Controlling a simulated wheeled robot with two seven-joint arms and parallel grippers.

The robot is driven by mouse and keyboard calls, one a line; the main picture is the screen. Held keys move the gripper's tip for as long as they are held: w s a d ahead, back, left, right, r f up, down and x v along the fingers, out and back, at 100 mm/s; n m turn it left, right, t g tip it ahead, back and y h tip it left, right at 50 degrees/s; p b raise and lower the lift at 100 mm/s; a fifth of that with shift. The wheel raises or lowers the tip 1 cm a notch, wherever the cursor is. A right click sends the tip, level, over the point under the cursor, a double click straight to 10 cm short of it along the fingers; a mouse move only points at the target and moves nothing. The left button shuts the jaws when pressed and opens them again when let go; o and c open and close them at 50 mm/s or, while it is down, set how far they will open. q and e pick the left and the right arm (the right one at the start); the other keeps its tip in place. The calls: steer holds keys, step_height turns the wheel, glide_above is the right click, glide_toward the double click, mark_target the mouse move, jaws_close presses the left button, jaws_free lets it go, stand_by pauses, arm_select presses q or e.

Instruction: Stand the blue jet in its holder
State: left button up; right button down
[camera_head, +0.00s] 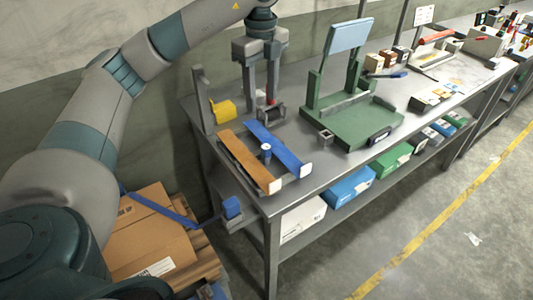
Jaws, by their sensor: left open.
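A small blue-topped piece (266,149), which looks like the blue jet, stands between an orange strip and a blue strip near the left end of the bench. A small grey square block with a dark opening (325,137) sits to its right, by the green fixture; it may be the holder, but I cannot tell for sure. My left gripper (261,92) points down above the back of the bench, behind the blue piece. Its two fingers are apart with nothing held between them. My right gripper does not show.
A dark roller-like part (270,113) with a red spot is near the left fingertips. A yellow piece (223,110) stands left of it. The green fixture (352,122) with an upright frame stands to the right. A cardboard box (150,232) is beside the bench.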

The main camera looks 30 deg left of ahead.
arm_select(q)
glide_above(266, 146)
steer(key=a, duration=0.1)
step_height(266, 146, down, 6)
step_height(266, 146, down, 3)
steer(key=shift+s+r+p, duration=0.1)
steer(key=shift+s+p, duration=0.05)
steer(key=shift+p, duration=0.7)
step_height(266, 146, down, 2)
steer(key=shift+f+p, duration=0.1)
steer(key=shift+p, duration=0.2)
steer(key=shift+f, duration=0.55)
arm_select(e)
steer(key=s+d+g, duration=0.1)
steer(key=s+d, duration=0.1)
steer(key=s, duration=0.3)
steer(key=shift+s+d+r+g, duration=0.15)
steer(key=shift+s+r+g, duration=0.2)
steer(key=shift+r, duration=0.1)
